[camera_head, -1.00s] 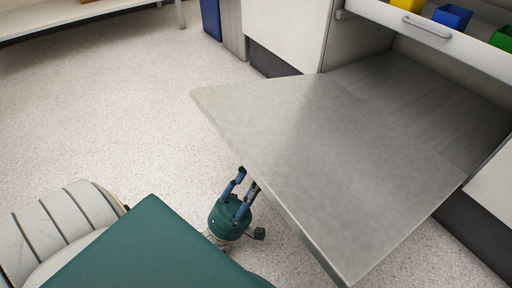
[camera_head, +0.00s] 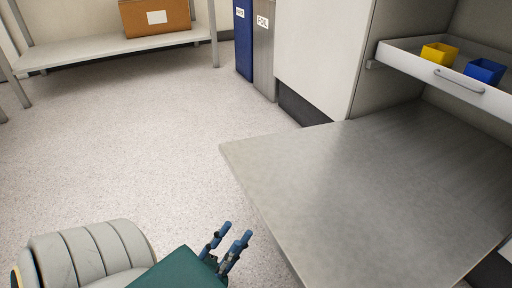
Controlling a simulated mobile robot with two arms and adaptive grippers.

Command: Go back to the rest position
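My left gripper (camera_head: 236,236) shows at the bottom of the head view, beside the near left edge of the grey worktop (camera_head: 350,190). Its two blue fingers stand apart with nothing between them. A dark green link and a pale ribbed part of my own arm show left of it. The gripper's base is partly hidden behind the green link. My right gripper is not in the view.
A white drawer (camera_head: 400,58) with a handle holds a yellow bin (camera_head: 437,55) and a blue bin (camera_head: 484,71) above the worktop. A shelf (camera_head: 110,48) carries a cardboard box (camera_head: 155,17). Blue (camera_head: 243,40) and grey (camera_head: 264,50) waste bins stand by the white cabinet (camera_head: 318,55). The floor at left is clear.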

